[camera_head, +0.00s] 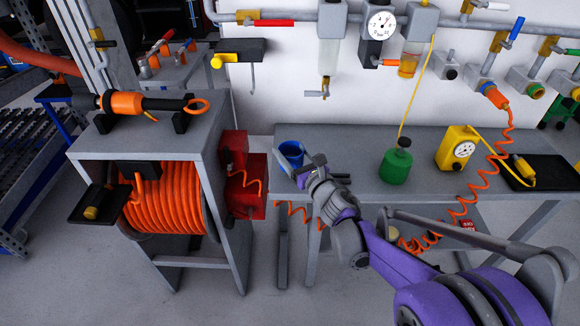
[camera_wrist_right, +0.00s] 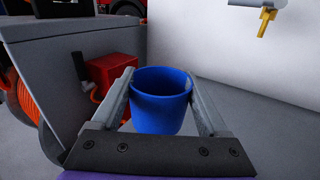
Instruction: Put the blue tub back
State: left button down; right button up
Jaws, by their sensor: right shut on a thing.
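The blue tub (camera_head: 292,153) is at the left end of the grey workbench (camera_head: 345,142) in the head view. It is upright, with its open top facing up. My right gripper (camera_head: 300,168) reaches it from the front and is shut on it. In the right wrist view the blue tub (camera_wrist_right: 160,100) sits between the two fingers (camera_wrist_right: 160,92), one on each side of its wall. The gripper hides part of the tub in the head view, and I cannot tell whether its base touches the bench. My left gripper does not show.
A grey cabinet with an orange hose reel (camera_head: 165,200) stands left of the bench, with a red box (camera_head: 243,180) on its side. A green weight-like bottle (camera_head: 396,165), a yellow gauge unit (camera_head: 456,148) and a black tray (camera_head: 548,172) are on the bench. Coiled orange hoses hang nearby.

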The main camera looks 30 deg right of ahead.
aim_at(291, 163)
jog(key=shift+f+b, duration=0.6)
jog(key=shift+f, duration=1.35)
jog(key=shift+a+f, duration=0.1)
jog(key=o, duration=1.4)
jog(key=shift+o, duration=0.2)
